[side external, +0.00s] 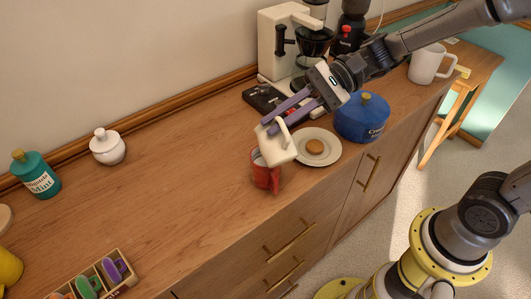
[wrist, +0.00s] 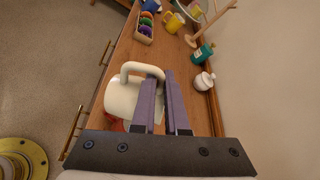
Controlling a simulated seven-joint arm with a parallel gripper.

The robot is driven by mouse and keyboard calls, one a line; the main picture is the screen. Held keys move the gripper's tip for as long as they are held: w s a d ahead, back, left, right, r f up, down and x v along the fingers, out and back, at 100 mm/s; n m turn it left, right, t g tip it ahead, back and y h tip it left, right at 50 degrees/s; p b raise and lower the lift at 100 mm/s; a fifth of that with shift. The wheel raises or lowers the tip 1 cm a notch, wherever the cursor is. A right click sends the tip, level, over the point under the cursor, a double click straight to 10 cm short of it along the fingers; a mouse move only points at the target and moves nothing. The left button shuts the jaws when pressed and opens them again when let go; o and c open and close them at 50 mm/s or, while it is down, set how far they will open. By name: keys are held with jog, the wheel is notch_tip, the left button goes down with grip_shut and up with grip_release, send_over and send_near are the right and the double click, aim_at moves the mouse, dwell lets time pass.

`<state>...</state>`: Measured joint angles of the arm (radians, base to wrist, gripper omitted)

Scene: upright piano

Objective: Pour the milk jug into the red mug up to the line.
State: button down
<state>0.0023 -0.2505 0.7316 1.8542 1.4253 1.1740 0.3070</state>
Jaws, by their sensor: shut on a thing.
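My gripper (side external: 291,110) has purple fingers shut on the white milk jug (side external: 276,146). The jug is held over the red mug (side external: 266,177) and looks tilted, its body covering most of the mug's top. In the wrist view the jug (wrist: 122,98) with its handle sits at the left of the fingers (wrist: 162,84). Only a bit of the red mug (wrist: 117,126) shows below the jug there. The mug stands on the wooden counter near its front edge. The milk, the mug's inside and any line on it are hidden.
A plate (side external: 319,157) with a biscuit (side external: 315,146) and a blue lidded pot (side external: 361,119) stand close to the right of the mug. A coffee machine (side external: 283,45) is behind. The counter (side external: 165,165) left of the mug is clear up to a white lidded pot (side external: 108,148).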

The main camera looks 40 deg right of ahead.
jog(key=shift+w+d+r+m+g, duration=0.1)
jog(key=shift+w+r+m+g, duration=0.2)
jog(key=shift+w+m, duration=0.15)
jog(key=shift+w+d+r+m+g, duration=0.1)
jog(key=shift+w+r+m+g, duration=0.05)
jog(key=shift+w+m+g, duration=0.25)
dwell(2.9)
jog(key=shift+w+d+r+m+g+y+b, duration=0.1)
jog(key=shift+w+r+m+g+y+b, duration=0.1)
jog(key=shift+w+m+g+b, duration=0.25)
jog(key=shift+w+r+m+g+y, duration=0.1)
jog(key=shift+w+m+g+y, duration=0.15)
jog(key=shift+m, duration=0.35)
dwell(3.2)
